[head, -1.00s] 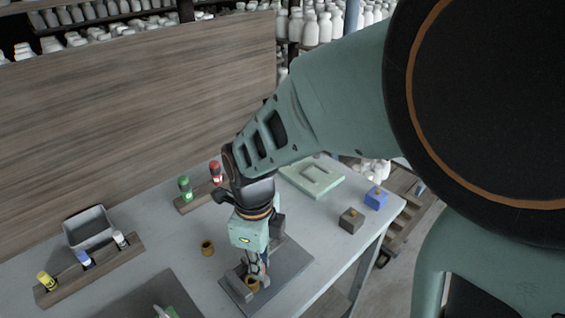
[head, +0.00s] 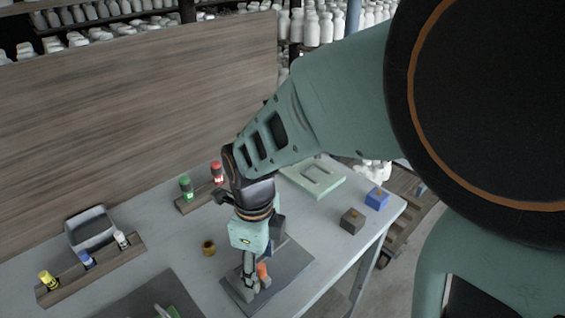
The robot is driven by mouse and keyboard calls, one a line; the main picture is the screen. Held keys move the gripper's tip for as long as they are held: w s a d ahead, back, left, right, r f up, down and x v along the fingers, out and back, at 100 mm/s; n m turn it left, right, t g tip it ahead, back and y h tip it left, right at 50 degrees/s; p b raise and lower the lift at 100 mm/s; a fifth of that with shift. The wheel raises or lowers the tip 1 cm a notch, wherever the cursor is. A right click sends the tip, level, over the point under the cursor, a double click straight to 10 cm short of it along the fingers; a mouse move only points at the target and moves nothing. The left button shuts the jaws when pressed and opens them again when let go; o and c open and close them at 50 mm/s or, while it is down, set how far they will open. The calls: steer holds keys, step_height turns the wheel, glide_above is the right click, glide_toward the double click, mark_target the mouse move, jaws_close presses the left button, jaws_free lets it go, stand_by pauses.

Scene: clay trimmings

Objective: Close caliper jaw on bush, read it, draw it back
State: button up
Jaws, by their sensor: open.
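My gripper (head: 252,288) points down, open, low over the dark grey plate (head: 292,262) at the lower middle of the head view. The caliper on this plate is mostly hidden behind my gripper and its fingers. An orange piece (head: 263,271) shows right beside the fingers; I cannot tell whether it belongs to the caliper. The bush on the plate is hidden now. Another brass-coloured bush (head: 208,248) stands on the table to the left of my gripper. Whether the fingers touch the caliper jaw cannot be told.
Green (head: 186,187) and red (head: 217,172) capped bottles stand in a wooden rack behind. A grey bin (head: 90,228) and another bottle rack (head: 92,270) are at left.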

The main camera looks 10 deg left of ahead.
step_height(320, 180, up, 8)
steer(key=p, duration=0.7)
steer(key=shift+r, duration=0.1)
stand_by(0.6)
steer(key=shift+w, duration=0.1)
